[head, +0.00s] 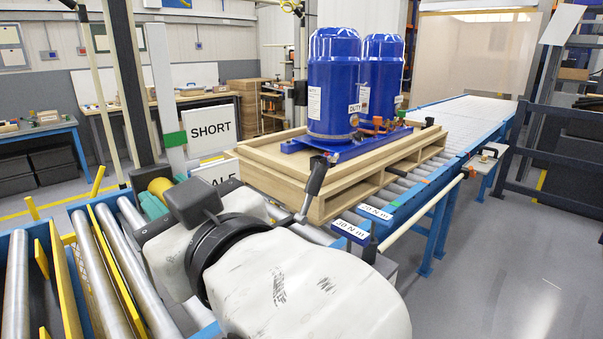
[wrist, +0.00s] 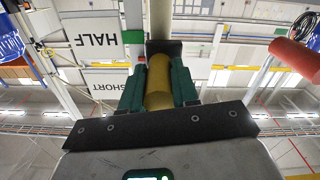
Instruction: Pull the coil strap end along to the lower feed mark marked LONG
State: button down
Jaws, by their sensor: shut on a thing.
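My gripper (head: 155,194) is shut on a yellow rounded piece (wrist: 158,82), which I take to be the coil strap end. In the wrist view my two green fingers (wrist: 158,86) stand on either side of it. A black block sits beside the yellow piece, and a pale strip or pole (wrist: 160,18) runs from there to the top edge. In the head view the yellow piece (head: 160,187) shows past my wrist. A SHORT sign (head: 210,130) is behind it, and a HALF sign (head: 219,172) is partly hidden below. No LONG mark is visible.
A white post (head: 162,75) with a green band (head: 175,138) stands beside the signs. A wooden pallet (head: 330,185) with two blue compressors (head: 333,85) is on the roller conveyor at right. Bare rollers (head: 100,265) lie at lower left. A red cylinder (wrist: 295,58) is in the wrist view.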

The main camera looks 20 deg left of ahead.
notch_tip(320, 180, down, 10)
jog(key=b, duration=0.4)
jog(key=shift+f, duration=0.2)
jog(key=c, duration=0.8)
grip_release()
jog(key=shift+c, duration=0.2)
jog(key=shift+r, duration=0.1)
jog(key=shift+d, duration=0.1)
jog(key=p+v, duration=0.8)
jog(key=v, duration=0.2)
jog(key=shift+d, duration=0.25)
